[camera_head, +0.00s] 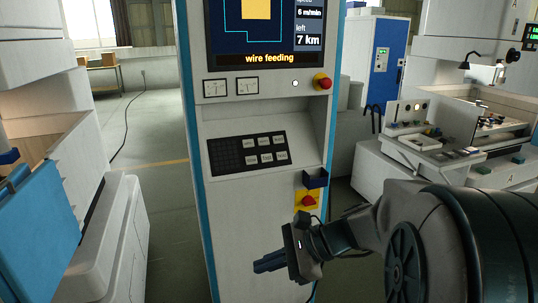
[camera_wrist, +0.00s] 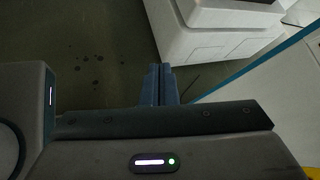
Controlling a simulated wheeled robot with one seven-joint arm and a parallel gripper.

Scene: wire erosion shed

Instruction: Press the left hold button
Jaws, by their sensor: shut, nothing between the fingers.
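A tall control console (camera_head: 240,215) with blue edges stands in the middle of the head view. Its sloped black key panel (camera_head: 226,156) carries two rows of small pale buttons (camera_head: 265,150). Their labels are too small to read, so I cannot tell which one is the left hold button. My gripper (camera_head: 257,266) is in front of the console's lower part, below and apart from the key panel. Its blue fingers are together and empty, pointing left. The closed fingers also show in the wrist view (camera_wrist: 160,72), where no buttons are visible.
A lower red knob (camera_head: 308,200) and a dark blue holder (camera_head: 315,178) are near my arm. Machines stand on both sides. Open floor (camera_head: 150,125) lies left of the console.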

